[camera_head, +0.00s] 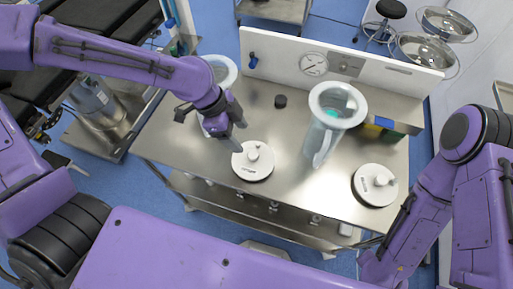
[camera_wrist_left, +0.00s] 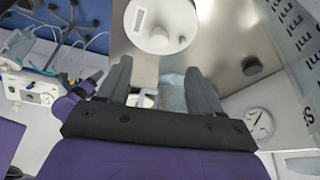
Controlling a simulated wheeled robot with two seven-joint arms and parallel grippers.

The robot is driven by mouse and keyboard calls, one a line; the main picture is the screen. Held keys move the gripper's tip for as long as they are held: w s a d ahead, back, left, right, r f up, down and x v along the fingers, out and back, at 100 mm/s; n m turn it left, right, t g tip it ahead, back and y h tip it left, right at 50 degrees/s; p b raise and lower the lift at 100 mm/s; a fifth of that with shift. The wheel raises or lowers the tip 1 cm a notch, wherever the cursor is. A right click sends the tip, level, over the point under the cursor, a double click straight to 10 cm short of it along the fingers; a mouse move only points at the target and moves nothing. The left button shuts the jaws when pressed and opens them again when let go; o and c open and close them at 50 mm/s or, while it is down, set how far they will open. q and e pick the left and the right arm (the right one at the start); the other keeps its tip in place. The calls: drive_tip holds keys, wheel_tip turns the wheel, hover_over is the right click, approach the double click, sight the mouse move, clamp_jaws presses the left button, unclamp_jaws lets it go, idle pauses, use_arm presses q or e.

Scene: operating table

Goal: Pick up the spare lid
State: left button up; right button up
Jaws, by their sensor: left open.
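Two round white lids with raised knobs lie on the steel table (camera_head: 205,168). One lid (camera_head: 253,160) is near the table's front middle and the other lid (camera_head: 375,184) is at the right. I cannot tell which is the spare. My left gripper (camera_head: 238,134) is open and empty, just behind and above the middle lid, apart from it. In the left wrist view a white lid (camera_wrist_left: 160,25) shows at the top, beyond the open fingers of my left gripper (camera_wrist_left: 158,66). My right gripper is out of view; only its arm shows at the right.
A clear canister with a white rim (camera_head: 335,110) stands between the lids, farther back. Another canister (camera_head: 220,68) stands partly hidden behind my left gripper. A small black knob (camera_head: 280,101) lies on the table. A white panel with a gauge (camera_head: 313,65) lines the back edge.

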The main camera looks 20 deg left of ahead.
sight(253, 154)
use_arm(q)
drive_tip(key=x, duration=0.9)
drive_tip(key=shift+f, duration=0.25)
clamp_jaws()
